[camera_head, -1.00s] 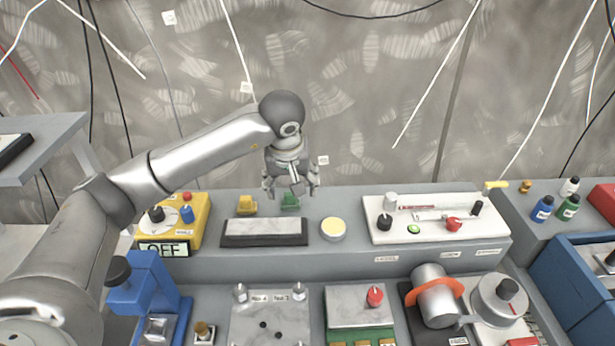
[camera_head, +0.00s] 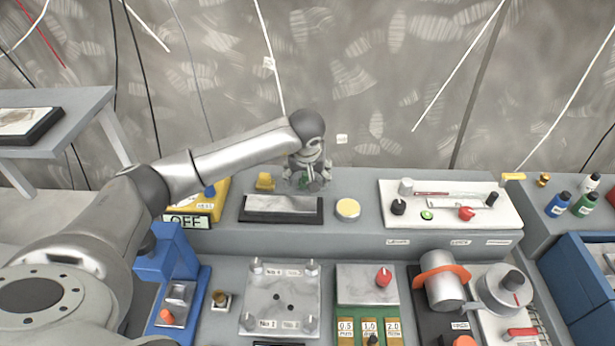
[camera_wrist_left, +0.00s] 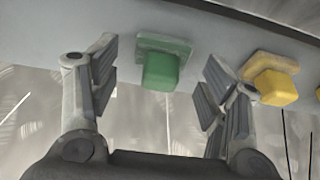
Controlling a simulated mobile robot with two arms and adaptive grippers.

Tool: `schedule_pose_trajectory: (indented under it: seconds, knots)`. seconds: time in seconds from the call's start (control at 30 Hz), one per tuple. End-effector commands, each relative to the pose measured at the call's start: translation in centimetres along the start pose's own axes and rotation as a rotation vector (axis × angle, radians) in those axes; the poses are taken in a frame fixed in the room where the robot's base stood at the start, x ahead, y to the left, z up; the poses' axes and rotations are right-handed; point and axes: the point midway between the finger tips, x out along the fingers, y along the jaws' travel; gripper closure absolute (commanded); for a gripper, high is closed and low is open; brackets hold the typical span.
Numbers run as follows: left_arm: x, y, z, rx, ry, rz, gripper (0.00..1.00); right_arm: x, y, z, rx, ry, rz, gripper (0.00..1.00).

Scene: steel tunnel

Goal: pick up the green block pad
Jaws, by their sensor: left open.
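The green block pad (camera_wrist_left: 162,62) shows in the left wrist view as a square plate with a smaller block on it, between the two open fingers. In the head view a bit of the green pad (camera_head: 305,180) shows between the fingers on the back shelf; the rest is hidden. My left gripper (camera_head: 308,184) is open and over the pad; its fingers (camera_wrist_left: 158,88) show on both sides of the pad in the wrist view, apart from it. My right gripper is not in view.
A yellow block pad (camera_head: 265,182) stands to the left of the gripper; it also shows in the wrist view (camera_wrist_left: 274,78). A dark-framed plate (camera_head: 281,209) lies in front, and a round yellow-topped disc (camera_head: 348,209) to the right. A white panel (camera_head: 450,204) stands farther right.

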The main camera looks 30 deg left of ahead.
Motion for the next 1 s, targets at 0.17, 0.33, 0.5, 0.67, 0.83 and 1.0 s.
schedule_pose_trajectory:
  seconds: [0.17,0.33,0.5,0.67,0.83,1.0]
  knots:
    - [0.22,-0.01,-0.02,0.000,0.001,0.000,0.30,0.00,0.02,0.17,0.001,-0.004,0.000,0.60]
    - [0.20,0.00,-0.01,0.000,0.000,0.000,0.43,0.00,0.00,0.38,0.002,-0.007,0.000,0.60]
    - [0.18,-0.01,-0.02,0.000,0.000,0.000,0.65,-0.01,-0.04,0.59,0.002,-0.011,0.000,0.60]
    - [0.17,-0.01,-0.02,0.000,0.001,0.000,0.72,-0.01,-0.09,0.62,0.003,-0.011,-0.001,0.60]
    - [0.15,-0.01,-0.04,-0.001,0.001,0.000,0.72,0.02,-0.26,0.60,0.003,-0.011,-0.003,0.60]
    - [-0.30,0.03,-0.28,-0.001,0.003,0.002,0.72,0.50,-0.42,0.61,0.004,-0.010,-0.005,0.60]
